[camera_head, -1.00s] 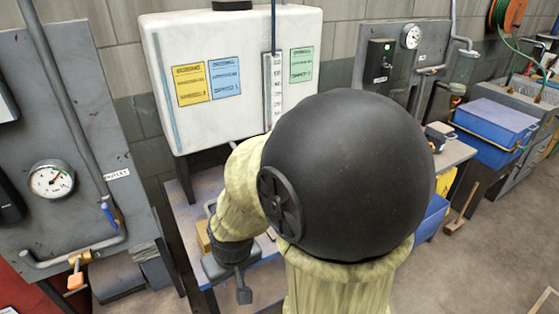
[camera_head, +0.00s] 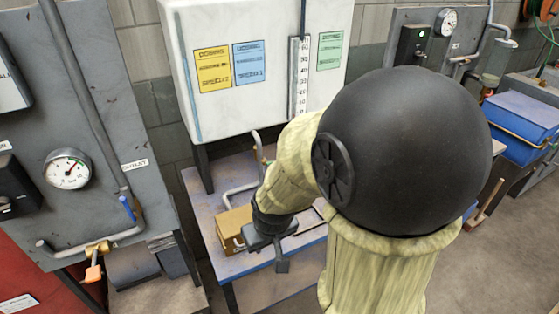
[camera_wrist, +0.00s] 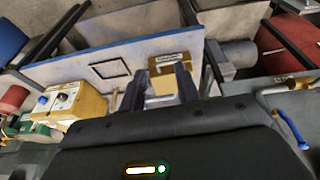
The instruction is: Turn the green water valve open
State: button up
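I cannot make out a green valve for certain in either view. The blue handle also shows at the right of the wrist view (camera_wrist: 290,128). My gripper (camera_head: 282,262) hangs in front of the low blue-topped table, right of these handles and apart from them. In the wrist view its two fingers (camera_wrist: 160,90) are spread with nothing between them.
A white tank (camera_head: 265,60) stands above the blue-topped table (camera_head: 250,265), with a yellow box (camera_head: 232,225) on it. A round gauge (camera_head: 67,168) is on the left panel. A blue bin (camera_head: 520,120) stands at the right. Floor at the lower right is clear.

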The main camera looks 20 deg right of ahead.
jog(key=w+d+f+n+t+b, duration=0.2)
jog(key=w+d+n+t+b, duration=0.3)
jog(key=w+d+n, duration=0.3)
jog(key=w+d+f+n+t+b, duration=0.3)
jog(key=w+d+n+t+b, duration=0.2)
jog(key=w+d, duration=0.7)
jog(key=n+t, duration=0.2)
jog(key=n, duration=0.2)
jog(key=shift+d+f+n+y+b, duration=0.3)
jog(key=shift+d+y+b, duration=0.1)
jog(key=shift+w, duration=0.1)
jog(key=p+x, duration=0.2)
jog(key=x, duration=1.5)
jog(key=shift+w+r+p, duration=0.2)
jog(key=shift+w+p, duration=0.05)
jog(key=shift+p, duration=0.05)
jog(key=shift+c, duration=0.2)
grip_shut()
